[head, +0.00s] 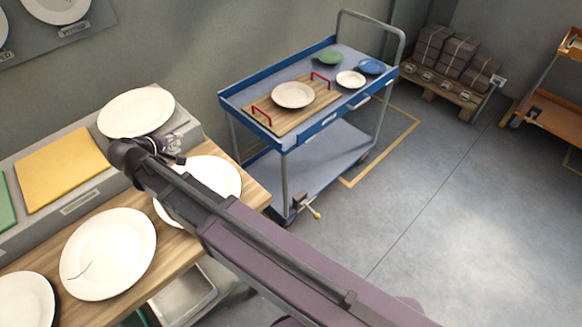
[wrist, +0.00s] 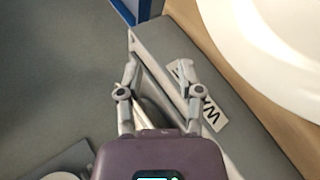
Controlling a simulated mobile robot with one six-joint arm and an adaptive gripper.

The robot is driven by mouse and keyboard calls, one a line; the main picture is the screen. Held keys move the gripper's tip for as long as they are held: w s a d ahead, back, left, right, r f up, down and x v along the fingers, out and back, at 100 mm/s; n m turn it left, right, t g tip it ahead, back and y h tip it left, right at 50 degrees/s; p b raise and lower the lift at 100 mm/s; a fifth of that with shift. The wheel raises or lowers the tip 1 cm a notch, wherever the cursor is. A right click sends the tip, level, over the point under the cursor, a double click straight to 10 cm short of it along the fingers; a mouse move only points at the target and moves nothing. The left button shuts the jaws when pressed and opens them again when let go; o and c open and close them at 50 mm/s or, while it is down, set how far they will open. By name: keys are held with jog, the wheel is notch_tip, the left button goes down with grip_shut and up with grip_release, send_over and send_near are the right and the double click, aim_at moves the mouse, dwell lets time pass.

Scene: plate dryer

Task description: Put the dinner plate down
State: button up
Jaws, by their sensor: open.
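My gripper (head: 178,150) is open, its two fingers apart with nothing between them in the wrist view (wrist: 157,72). It is over the right end of a long grey block in the head view. A white plate (head: 136,110) lies on top of that block, just behind the gripper. Another white plate (head: 215,176) lies on the wooden bench, partly hidden by my arm. A white plate with a dark crack-like line (head: 108,252) lies nearer on the bench, and one more (head: 24,302) is cut off at lower left. Which one is the dinner plate I cannot tell.
The grey block (head: 80,203) carries yellow (head: 62,168) and green panels. A blue trolley (head: 318,133) stands beyond, with a wooden tray (head: 276,122) bearing a plate (head: 293,95) and green, white and blue dishes beside it. Stacked bundles (head: 445,60) sit farther back. Floor at right is clear.

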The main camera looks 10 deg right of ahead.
jog(key=s+d+f+m+g+y, duration=0.1)
jog(key=d+f+m+g, duration=0.15)
jog(key=d, duration=0.75)
jog(key=s+d+f+m+g, duration=0.1)
jog(key=d+f+m+g, duration=0.15)
jog(key=d, duration=0.65)
jog(key=s+d+f+m+g+y, duration=0.1)
jog(key=s+d+m+g+y, duration=0.1)
jog(key=d, duration=0.6)
jog(key=s+d+f+m+g+y, duration=0.1)
jog(key=s+d+m+y, duration=0.1)
jog(key=s+d+m, duration=0.2)
jog(key=shift+s+d+f+g+y, duration=0.2)
jog(key=shift+s+d+g+y, duration=0.2)
jog(key=shift+s+d, duration=1.55)
jog(key=shift+w+d, duration=0.35)
